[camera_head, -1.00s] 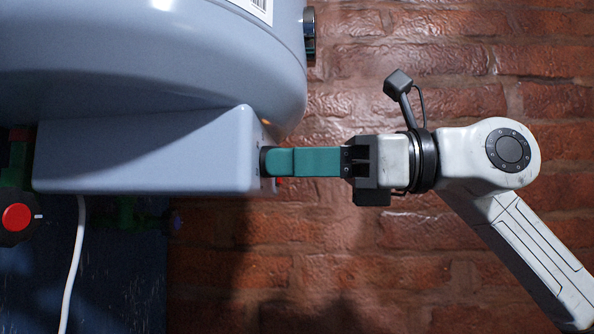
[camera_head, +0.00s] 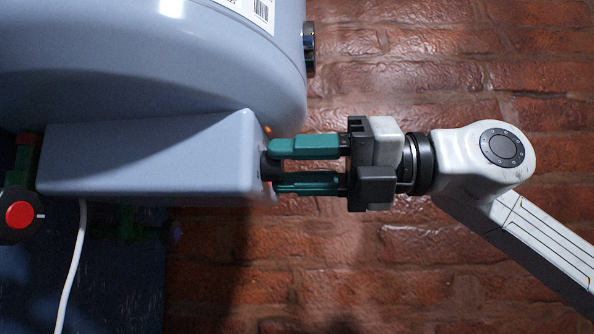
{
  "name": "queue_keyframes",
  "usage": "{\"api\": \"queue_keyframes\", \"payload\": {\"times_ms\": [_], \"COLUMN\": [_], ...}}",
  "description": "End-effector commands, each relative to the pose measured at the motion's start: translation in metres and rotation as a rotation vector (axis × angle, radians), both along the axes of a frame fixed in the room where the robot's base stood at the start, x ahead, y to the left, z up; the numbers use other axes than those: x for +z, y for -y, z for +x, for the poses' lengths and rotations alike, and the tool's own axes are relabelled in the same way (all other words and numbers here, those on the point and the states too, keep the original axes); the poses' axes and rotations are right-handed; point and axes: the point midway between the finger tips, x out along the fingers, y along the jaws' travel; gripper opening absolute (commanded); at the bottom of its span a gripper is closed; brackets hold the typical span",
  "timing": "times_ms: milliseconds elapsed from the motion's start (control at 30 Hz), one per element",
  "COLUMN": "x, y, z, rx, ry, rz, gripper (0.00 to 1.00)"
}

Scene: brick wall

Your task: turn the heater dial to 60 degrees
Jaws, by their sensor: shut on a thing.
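The heater is a large blue-grey tank (camera_head: 150,70) with a box-shaped housing (camera_head: 150,158) below it. The small dark dial (camera_head: 267,167) sits on the right end of the housing. Its scale and pointer cannot be read from this side. My gripper (camera_head: 276,166) reaches in from the right. Its two teal fingers, one above the other, are shut on the dial, with a gap between them further back. The fingertips hide part of the dial.
A red-and-black knob (camera_head: 18,215) and green pipework (camera_head: 125,218) are at the lower left. A white cable (camera_head: 72,270) hangs below the housing. A round metal fitting (camera_head: 308,48) sticks out from the tank above my gripper. A brick wall (camera_head: 480,80) lies behind.

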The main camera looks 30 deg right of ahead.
Motion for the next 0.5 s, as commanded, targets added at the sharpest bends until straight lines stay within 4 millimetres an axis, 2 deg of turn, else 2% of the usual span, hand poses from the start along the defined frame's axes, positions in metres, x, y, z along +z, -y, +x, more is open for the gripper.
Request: {"api": "queue_keyframes", "payload": {"times_ms": [500], "x": [0.001], "y": [0.0015], "z": [0.0012], "rx": [-0.004], "ry": [-0.198], "rz": [0.149], "gripper": [0.05]}}
